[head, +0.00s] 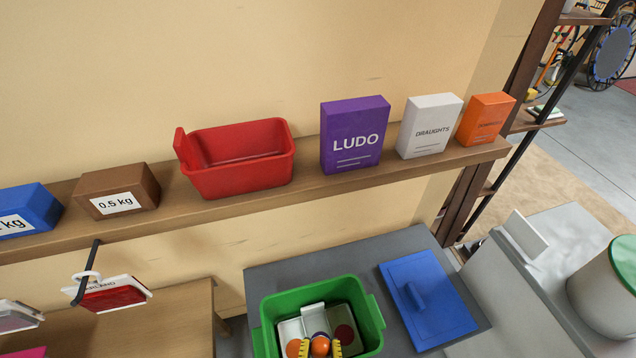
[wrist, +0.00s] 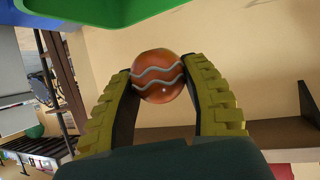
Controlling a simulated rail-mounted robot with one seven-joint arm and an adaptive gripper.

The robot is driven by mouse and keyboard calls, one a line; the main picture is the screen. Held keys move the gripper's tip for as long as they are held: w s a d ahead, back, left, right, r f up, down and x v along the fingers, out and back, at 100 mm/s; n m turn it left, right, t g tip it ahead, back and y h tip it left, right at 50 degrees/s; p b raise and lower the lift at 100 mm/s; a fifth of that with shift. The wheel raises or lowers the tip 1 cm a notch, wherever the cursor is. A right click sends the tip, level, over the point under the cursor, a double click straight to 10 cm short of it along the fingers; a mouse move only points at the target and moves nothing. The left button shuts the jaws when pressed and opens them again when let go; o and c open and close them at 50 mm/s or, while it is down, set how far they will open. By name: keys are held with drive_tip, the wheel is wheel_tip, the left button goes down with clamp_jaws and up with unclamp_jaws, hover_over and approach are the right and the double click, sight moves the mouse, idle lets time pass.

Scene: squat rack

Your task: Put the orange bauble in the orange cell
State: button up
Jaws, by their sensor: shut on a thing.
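The orange bauble (wrist: 158,75), with silvery wavy bands, is held between the yellow fingers of my gripper (wrist: 160,85) in the wrist view. In the head view the bauble (head: 320,345) and my gripper (head: 321,350) show at the bottom, over the green tub (head: 368,309). A pale divided tray (head: 313,314) lies inside the tub. Its left cell shows an orange patch (head: 293,346), which looks like the orange cell. A dark red patch (head: 343,333) is at right, and a purple one is mostly hidden behind the bauble. I cannot tell the bauble's height above the tray.
A blue lid (head: 426,306) lies on the grey surface right of the tub. A shelf above carries a red bin (head: 240,160), boxed games such as the purple Ludo box (head: 354,135), and weight boxes.

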wheel_tip(320, 180, up, 29)
drive_tip(key=s+p, duration=0.1)
drive_tip(key=p, duration=3.5)
drive_tip(key=shift+s+a, duration=0.2)
drive_tip(key=shift+s, duration=0.15)
